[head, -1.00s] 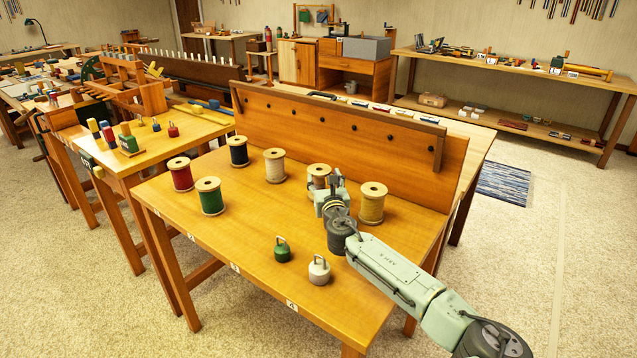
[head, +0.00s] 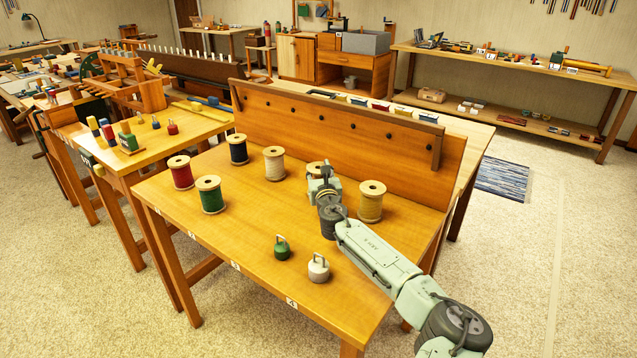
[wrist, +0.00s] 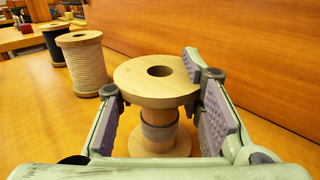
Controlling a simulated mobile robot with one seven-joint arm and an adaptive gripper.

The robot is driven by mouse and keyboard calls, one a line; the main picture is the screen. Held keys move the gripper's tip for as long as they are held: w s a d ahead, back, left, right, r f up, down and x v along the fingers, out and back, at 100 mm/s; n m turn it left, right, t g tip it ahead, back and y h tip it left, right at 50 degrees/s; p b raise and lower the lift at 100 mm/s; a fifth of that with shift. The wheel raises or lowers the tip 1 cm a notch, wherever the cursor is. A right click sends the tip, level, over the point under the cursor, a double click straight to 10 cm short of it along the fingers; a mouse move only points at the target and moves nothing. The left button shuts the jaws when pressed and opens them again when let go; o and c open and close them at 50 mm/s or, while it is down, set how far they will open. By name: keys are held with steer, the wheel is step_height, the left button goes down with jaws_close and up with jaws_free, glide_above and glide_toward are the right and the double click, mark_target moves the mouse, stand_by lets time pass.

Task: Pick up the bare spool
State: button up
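The bare spool (wrist: 157,88) is wooden, with pale flanges and mostly bare wood on its core apart from a narrow greyish band. It stands upright on the table in the wrist view, between the two fingers of my gripper (wrist: 160,110). The fingers are open on either side of it, the right fingertip very close to the top flange; contact is unclear. In the head view, my gripper (head: 324,187) largely hides the spool (head: 315,167), leaving only part of its top showing.
A yellow spool (head: 370,203) stands close on the right, a cream spool (head: 274,165) on the left. Black (head: 238,150), red (head: 180,173) and green (head: 211,196) spools stand farther left. A wooden backboard (head: 340,135) rises behind. Green (head: 282,249) and white (head: 318,268) weights stand in front.

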steer(key=c, duration=0.7)
steer(key=shift+r, duration=0.1)
step_height(320, 180, up, 9)
steer(key=shift+r+b, duration=0.2)
steer(key=shift+b, duration=0.45)
step_height(320, 180, up, 3)
steer(key=shift+f+p, duration=0.15)
steer(key=shift+p, duration=0.5)
steer(key=shift+s, duration=0.1)
